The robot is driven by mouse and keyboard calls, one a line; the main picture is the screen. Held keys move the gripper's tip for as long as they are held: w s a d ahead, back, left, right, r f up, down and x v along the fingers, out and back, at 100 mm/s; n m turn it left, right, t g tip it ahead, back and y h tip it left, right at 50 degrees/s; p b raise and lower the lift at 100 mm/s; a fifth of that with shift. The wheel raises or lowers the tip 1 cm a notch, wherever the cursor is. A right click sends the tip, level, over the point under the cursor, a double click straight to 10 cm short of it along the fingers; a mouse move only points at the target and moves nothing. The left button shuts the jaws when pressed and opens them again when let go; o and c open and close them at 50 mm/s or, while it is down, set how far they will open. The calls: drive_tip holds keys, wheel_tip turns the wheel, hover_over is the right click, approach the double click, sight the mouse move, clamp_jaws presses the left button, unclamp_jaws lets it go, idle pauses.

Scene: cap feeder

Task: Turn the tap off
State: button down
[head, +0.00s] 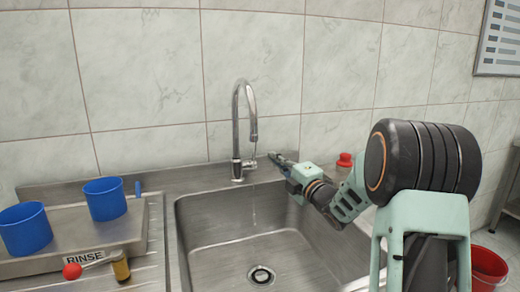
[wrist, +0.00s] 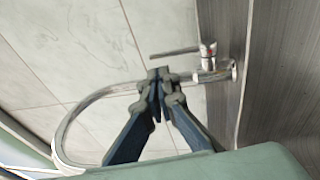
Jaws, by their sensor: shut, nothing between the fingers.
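The tap (head: 237,130) is a chrome gooseneck standing at the back of the steel sink. A thin, faint stream that looks like water (head: 254,205) falls from its spout into the basin. The tap's lever (wrist: 177,51) sticks out from the valve body (wrist: 207,58) in the wrist view. My gripper (head: 273,156) is just right of the tap base in the head view, shut and empty. In the wrist view my gripper (wrist: 159,75) has its fingertips together near the lever and in front of the tap's pipe. Whether they touch either cannot be told.
The sink basin (head: 215,240) has a drain (head: 261,275). Two blue cups (head: 105,198) (head: 25,228) stand on a raised ledge marked RINSE at left. A red ball-ended item (head: 72,271) and an amber bottle (head: 120,267) are in front. A red-topped item (head: 344,160) stands behind my arm. A red bucket (head: 488,270) is at right.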

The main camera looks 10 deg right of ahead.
drive_tip(key=x, duration=0.8)
drive_tip(key=shift+w, duration=0.2)
drive_tip(key=shift+a+r, duration=0.1)
drive_tip(key=p, duration=0.1)
drive_tip(key=w+r+g+p, duration=0.1)
drive_tip(key=p, duration=0.1)
drive_tip(key=shift+w+a+r+h, duration=0.1)
drive_tip(key=shift+w+a+h, duration=0.15)
drive_tip(key=shift+w+h, duration=0.1)
